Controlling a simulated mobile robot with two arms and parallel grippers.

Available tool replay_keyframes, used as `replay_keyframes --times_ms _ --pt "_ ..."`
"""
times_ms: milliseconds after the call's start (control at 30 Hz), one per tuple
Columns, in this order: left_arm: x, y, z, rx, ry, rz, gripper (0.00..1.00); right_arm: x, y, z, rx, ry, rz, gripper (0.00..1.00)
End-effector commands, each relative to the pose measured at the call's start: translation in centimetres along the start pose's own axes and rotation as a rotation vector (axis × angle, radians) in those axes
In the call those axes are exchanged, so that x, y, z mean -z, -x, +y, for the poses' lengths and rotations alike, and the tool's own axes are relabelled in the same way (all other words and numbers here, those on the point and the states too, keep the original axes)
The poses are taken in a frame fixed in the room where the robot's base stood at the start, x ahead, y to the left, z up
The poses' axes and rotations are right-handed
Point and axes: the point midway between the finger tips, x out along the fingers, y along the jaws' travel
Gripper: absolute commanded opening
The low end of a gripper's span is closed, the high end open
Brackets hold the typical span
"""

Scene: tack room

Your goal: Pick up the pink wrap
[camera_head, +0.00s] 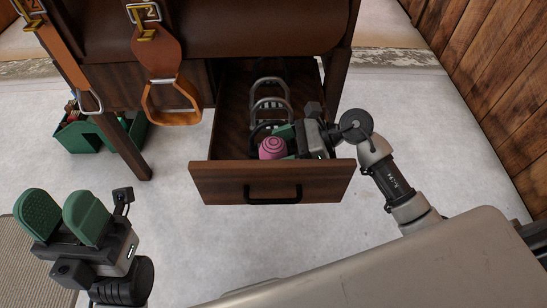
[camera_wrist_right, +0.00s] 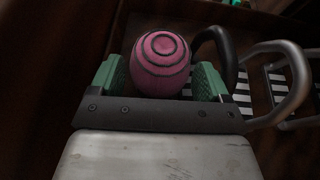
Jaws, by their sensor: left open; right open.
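The pink wrap (camera_head: 272,148), a pink roll with dark spiral lines, is in the open drawer (camera_head: 230,183), near its front. In the right wrist view the wrap (camera_wrist_right: 161,62) sits between the two green fingers of my right gripper (camera_wrist_right: 162,80). That gripper (camera_head: 284,141) reaches down into the drawer from the right and is open around the wrap. A gap to the fingers is hard to judge. My left gripper (camera_head: 64,218) is open and empty at the lower left, above the floor, well away from the drawer.
Metal stirrup-like loops (camera_head: 270,100) lie behind the wrap in the drawer, with a dark curved piece beside it. A leather strap with a stirrup (camera_head: 172,100) hangs left of the drawer. A green crate (camera_head: 88,138) stands on the floor at left. Wooden wall (camera_head: 500,80) at right.

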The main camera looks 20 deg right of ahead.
Motion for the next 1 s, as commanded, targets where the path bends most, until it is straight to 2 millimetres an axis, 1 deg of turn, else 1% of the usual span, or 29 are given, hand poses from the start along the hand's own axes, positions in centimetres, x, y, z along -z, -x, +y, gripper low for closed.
replay_keyframes --times_ms 33,100,367,467,600,633,867,967,1000 --pt "-0.1 0.2 0.0 -0.002 0.000 0.002 0.47 0.0 -0.7 0.0 0.000 0.001 -0.003 0.78" --pt "-0.2 0.1 0.0 -0.005 -0.001 0.008 0.47 0.0 -1.2 0.0 0.000 0.001 -0.002 0.78" --pt "-0.2 -0.1 0.0 -0.007 -0.001 0.010 0.47 -0.1 -1.4 0.0 0.001 0.001 0.001 0.78" --pt "-0.2 -0.1 0.0 -0.007 -0.001 0.011 0.47 -0.1 -1.4 0.0 0.001 0.001 0.000 0.64" --pt "-0.2 -0.2 0.0 -0.006 -0.001 0.011 0.47 -0.1 -1.4 0.0 0.001 0.001 0.000 0.42" --pt "-0.1 -0.2 0.0 -0.006 -0.001 0.012 0.47 -0.1 -1.4 0.0 0.001 0.001 0.000 0.40" --pt "-0.1 -0.3 0.0 -0.006 -0.001 0.012 0.47 -0.3 -1.3 0.0 0.002 0.002 0.000 0.40" --pt "0.1 -0.8 0.0 -0.005 -0.001 0.014 0.47 -1.3 -0.9 -0.1 0.002 0.003 0.000 0.40" --pt "0.2 -1.1 0.0 -0.005 -0.001 0.015 0.47 -2.0 -0.6 -0.1 0.002 0.005 0.000 0.40"
